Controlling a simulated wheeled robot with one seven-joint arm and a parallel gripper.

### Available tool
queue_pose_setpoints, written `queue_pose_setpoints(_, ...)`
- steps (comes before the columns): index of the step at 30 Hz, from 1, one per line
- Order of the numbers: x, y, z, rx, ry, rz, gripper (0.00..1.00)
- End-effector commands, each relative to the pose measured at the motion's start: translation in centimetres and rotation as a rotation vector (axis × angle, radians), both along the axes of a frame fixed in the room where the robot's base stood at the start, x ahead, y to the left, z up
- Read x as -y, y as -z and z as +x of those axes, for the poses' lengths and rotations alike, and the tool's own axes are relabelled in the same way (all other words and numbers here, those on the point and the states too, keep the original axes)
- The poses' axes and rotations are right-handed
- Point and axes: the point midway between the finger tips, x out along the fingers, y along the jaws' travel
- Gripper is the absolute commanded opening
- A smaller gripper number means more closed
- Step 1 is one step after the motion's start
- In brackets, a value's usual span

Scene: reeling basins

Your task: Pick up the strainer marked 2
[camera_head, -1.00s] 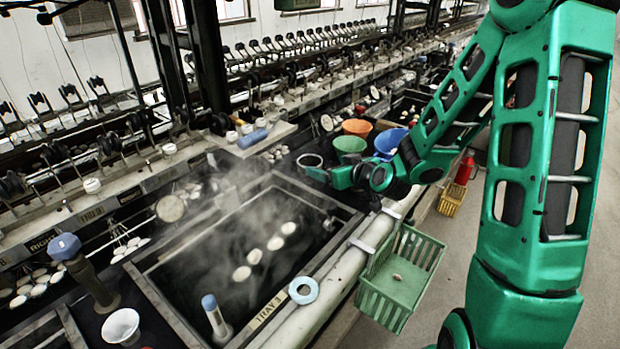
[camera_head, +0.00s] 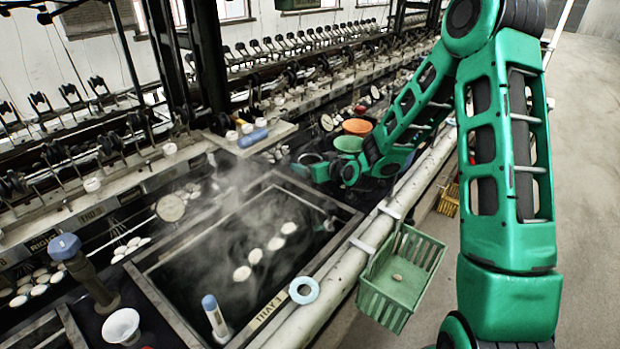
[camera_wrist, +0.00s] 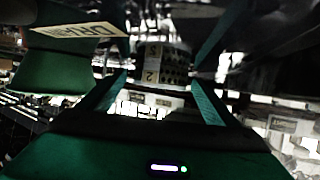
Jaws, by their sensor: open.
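In the wrist view a dark, dotted thing with a pale label reading 2 (camera_wrist: 150,76), likely the strainer marked 2, shows between the fingers of my gripper (camera_wrist: 158,88). The fingers stand apart on either side of it, and I see no contact. How deep it lies between them cannot be told. In the head view my gripper (camera_head: 316,172) is low at the far end of the steaming tray, beside the green bowl. The strainer cannot be made out clearly there.
A green bowl (camera_head: 348,144) and an orange bowl (camera_head: 357,127) stand close behind my gripper. The steaming tray (camera_head: 180,314) holds several pale cocoons. A green basket (camera_head: 402,277) hangs on the near rail. A green container labelled DRAIN (camera_wrist: 55,75) is at left in the wrist view.

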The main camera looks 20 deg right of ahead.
Motion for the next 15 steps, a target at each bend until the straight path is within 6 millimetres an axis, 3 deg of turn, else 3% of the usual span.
queue_pose_setpoints(7, -0.01, 0.02, 0.11, 0.000, 0.000, 0.000, 0.81)
queue_pose_setpoints(12, 0.01, 0.03, 0.09, 0.000, 0.000, 0.000, 0.40)
queue_pose_setpoints(15, 0.01, -0.01, 0.11, 0.001, 0.001, 0.000, 0.23)
